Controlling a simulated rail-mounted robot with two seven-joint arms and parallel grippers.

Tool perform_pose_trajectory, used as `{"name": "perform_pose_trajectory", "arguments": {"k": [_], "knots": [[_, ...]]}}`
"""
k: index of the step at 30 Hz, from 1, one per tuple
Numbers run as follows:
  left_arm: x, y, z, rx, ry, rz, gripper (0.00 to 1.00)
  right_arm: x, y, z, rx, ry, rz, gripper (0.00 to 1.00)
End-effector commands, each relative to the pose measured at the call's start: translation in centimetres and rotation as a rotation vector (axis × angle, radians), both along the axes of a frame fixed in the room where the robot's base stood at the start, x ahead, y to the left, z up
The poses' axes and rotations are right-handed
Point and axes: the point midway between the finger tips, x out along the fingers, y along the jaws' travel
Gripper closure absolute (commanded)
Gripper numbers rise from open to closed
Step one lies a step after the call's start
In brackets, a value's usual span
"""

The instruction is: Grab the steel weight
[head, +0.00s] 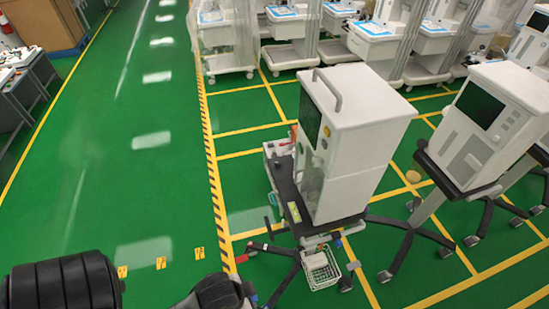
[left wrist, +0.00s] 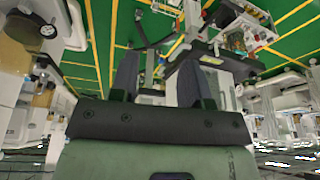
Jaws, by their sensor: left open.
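I cannot make out a steel weight in either view. In the left wrist view my left gripper (left wrist: 157,78) shows its two dark fingers apart, with nothing seen held between them. A dark cart part with a white label (left wrist: 211,60) lies just beyond the right finger; I cannot tell whether they touch. In the head view only dark parts of my own arms show along the bottom edge, and no fingertips are visible there. My right gripper is not in view.
A white anaesthesia cart (head: 352,135) with a black shelf and a wire basket (head: 321,269) stands right of centre. Another machine (head: 487,125) stands to its right, with legs spread on the floor. More carts (head: 375,40) line the back. The green aisle (head: 135,190) at left is clear.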

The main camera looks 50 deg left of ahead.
Motion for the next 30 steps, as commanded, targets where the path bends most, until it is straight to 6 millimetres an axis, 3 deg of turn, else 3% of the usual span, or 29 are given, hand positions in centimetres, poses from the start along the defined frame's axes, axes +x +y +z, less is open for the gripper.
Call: {"name": "perform_pose_trajectory", "arguments": {"k": [15,30], "knots": [[-0.02,0.16,-0.01,0.005,0.0,-0.004,0.08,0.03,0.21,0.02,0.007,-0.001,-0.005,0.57],[-0.02,-0.28,0.0,-0.009,0.0,0.005,0.08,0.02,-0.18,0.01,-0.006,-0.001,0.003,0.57]]}}
